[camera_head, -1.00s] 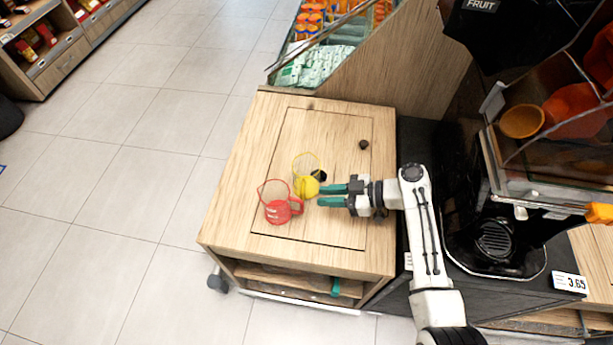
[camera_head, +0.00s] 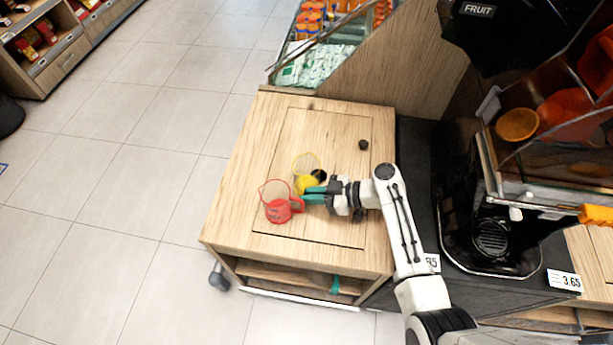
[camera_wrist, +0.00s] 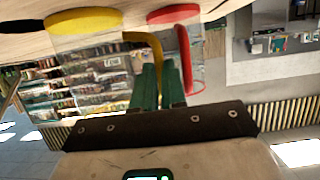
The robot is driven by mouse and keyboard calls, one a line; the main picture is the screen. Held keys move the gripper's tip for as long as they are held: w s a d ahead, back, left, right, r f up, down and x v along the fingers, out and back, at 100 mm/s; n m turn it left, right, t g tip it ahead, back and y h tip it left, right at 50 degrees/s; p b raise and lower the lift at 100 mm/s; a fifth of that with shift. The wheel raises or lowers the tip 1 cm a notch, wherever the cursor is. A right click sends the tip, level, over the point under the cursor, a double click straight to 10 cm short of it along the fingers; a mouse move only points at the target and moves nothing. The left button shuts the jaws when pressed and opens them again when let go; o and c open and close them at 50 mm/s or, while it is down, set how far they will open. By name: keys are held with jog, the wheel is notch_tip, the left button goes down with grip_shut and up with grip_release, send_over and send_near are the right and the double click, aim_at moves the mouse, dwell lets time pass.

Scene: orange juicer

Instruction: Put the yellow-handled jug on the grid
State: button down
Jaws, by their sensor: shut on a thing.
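The yellow-handled jug (camera_head: 306,166), clear with a yellow rim and base, stands on the wooden cabinet top. In the wrist view, which looks upside down, its yellow base (camera_wrist: 84,20) is at the top and its handle comes down between my green fingertips. My gripper (camera_head: 308,194) reaches in from the right and is shut on that handle; its fingers also show in the wrist view (camera_wrist: 158,86). The jug's lower part is partly hidden by the fingers in the head view. The grid (camera_head: 491,239) is a round black slotted drain at the juicer's foot, on the right.
A red-handled jug (camera_head: 279,211) stands close at the left; its red handle (camera_wrist: 185,58) is just beside my fingers. A small dark knob (camera_head: 364,145) and a dark round thing (camera_head: 319,175) are on the cabinet top (camera_head: 240,195). The juicer's housing (camera_head: 560,150) overhangs the grid.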

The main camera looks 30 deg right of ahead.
dwell(0.6)
notch_tip(320, 180, up, 10)
dwell(0.6)
jog(key=shift+s+f, duration=0.1)
